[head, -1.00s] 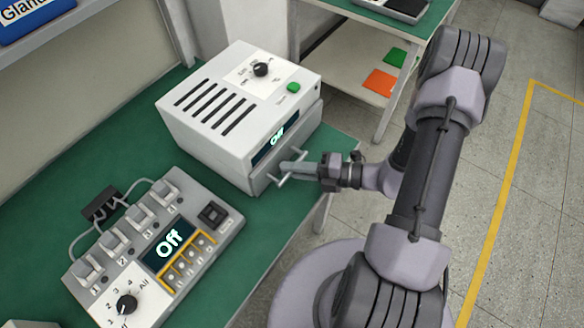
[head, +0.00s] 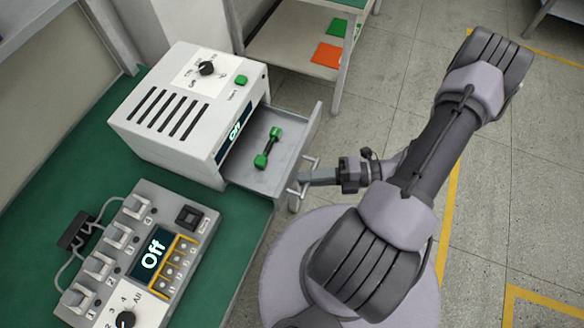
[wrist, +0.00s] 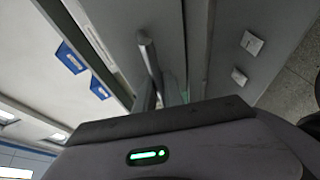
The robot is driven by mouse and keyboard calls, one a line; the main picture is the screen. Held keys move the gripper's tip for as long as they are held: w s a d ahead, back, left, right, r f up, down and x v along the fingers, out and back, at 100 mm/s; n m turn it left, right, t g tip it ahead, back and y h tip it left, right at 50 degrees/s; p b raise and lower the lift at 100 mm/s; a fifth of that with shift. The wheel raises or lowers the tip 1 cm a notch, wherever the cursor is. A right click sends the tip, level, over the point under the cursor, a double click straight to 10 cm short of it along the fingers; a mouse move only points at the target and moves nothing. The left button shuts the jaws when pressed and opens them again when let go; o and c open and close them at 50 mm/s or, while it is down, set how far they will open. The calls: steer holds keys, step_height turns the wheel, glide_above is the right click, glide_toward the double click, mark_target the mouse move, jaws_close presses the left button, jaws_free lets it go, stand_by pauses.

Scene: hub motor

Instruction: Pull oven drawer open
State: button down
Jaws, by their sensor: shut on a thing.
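A green and black dumbbell-shaped part (head: 268,148) lies in the drawer. My gripper (head: 306,178) is shut on the drawer's bar handle (head: 300,186) at the drawer's front. In the wrist view the handle bar (wrist: 149,55) rises just beyond the gripper body.
A control box (head: 140,255) with switches, a knob and an "Off" display stands on the green bench (head: 60,175) in front of the oven. A shelf table (head: 290,50) with orange and green sheets stands behind. Floor to the right is clear.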

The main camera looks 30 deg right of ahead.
steer(key=shift+s+d, duration=0.5)
steer(key=shift+s, duration=0.2)
steer(key=c, duration=1.5)
jaws_free()
steer(key=shift+o, duration=0.2)
steer(key=p+v, duration=0.3)
steer(key=v, duration=1.4)
steer(key=shift+s, duration=0.15)
steer(key=shift+d+r, duration=0.1)
steer(key=shift+d, duration=0.05)
